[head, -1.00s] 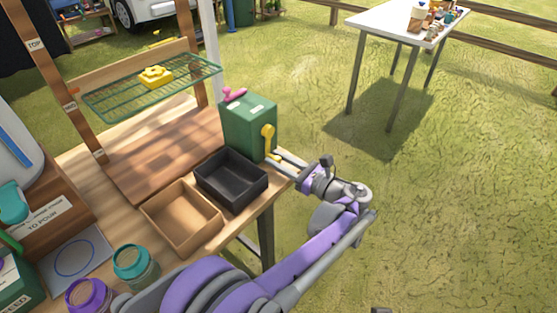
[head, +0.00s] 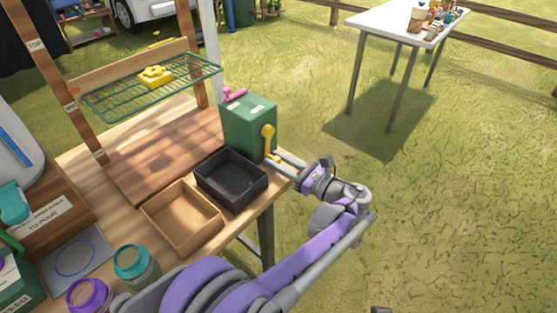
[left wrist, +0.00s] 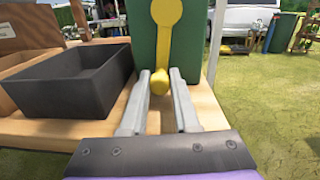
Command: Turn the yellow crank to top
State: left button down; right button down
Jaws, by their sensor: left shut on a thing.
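The green box (head: 247,122) stands on the wooden workbench at its right end. Its yellow crank (head: 268,138) is on the right-hand side face and hangs down, with the round hub at the top and the knob at the bottom. My left gripper (head: 273,157) reaches in from the right and is shut on the crank's knob. In the left wrist view the yellow crank (left wrist: 166,40) stands upright in the picture, its knob between the fingertips (left wrist: 160,82). A pink crank (head: 234,94) sits on top of the box. My right gripper is not in view.
A black tray (head: 232,202) and a wooden tray (head: 150,222) sit on the bench left of my left gripper. A green wire rack (head: 120,101) holds a yellow object (head: 155,76). Grass right of the bench is open, up to a white table (head: 385,28).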

pick_arm(q)
jog(key=shift+s+a+r+m+p, duration=0.2)
jog(key=shift+s+m, duration=0.1)
jog(key=shift+m, duration=0.15)
jog(key=shift+s+a+r+m+p, duration=0.1)
jog(key=shift+s+a+m+p, duration=0.15)
jog(key=shift+m, duration=0.2)
jog(key=shift+s+a+m, duration=0.25)
jog(key=shift+s+m, duration=0.2)
jog(key=shift+m, duration=0.65)
jog(key=c, duration=0.7)
grip_release()
jog(key=shift+d, duration=0.15)
jog(key=p+v, duration=0.1)
jog(key=v, duration=0.9)
jog(key=shift+s+d+f+p, duration=0.1)
jog(key=shift+s+d+p, duration=0.1)
jog(key=shift+p, duration=0.1)
